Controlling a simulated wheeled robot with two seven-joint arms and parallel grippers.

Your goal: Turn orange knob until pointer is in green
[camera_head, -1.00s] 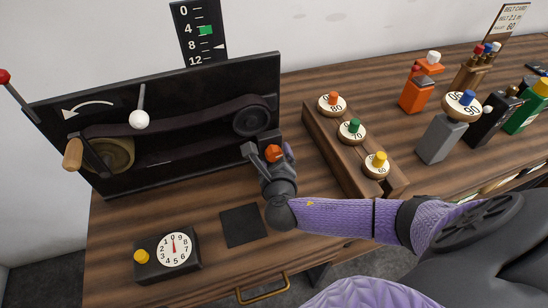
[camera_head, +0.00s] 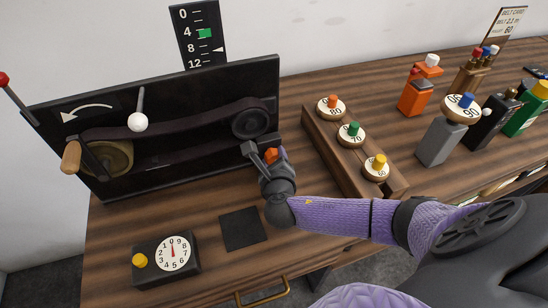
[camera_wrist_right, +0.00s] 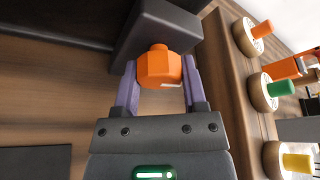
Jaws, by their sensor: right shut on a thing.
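The orange knob (camera_head: 271,155) sits on a dark block at the right end of the belt board. It fills the middle of the right wrist view (camera_wrist_right: 159,68), with a white mark on its near face. My right gripper (camera_head: 265,152) is shut on the knob, one finger on each side; both fingers also show in the right wrist view (camera_wrist_right: 160,84). The black scale (camera_head: 188,61) stands behind the board. Its white pointer (camera_head: 219,49) is level with about 8, below the green patch (camera_head: 204,33) near 4. My left gripper is out of view.
The belt board (camera_head: 205,165) carries a belt, a wooden crank handle (camera_head: 71,156) and a white-balled lever (camera_head: 138,122). A wooden rack (camera_head: 329,152) of numbered pulleys stands close right of my gripper. A dial box (camera_head: 190,270) and dark mat (camera_head: 242,228) lie in front.

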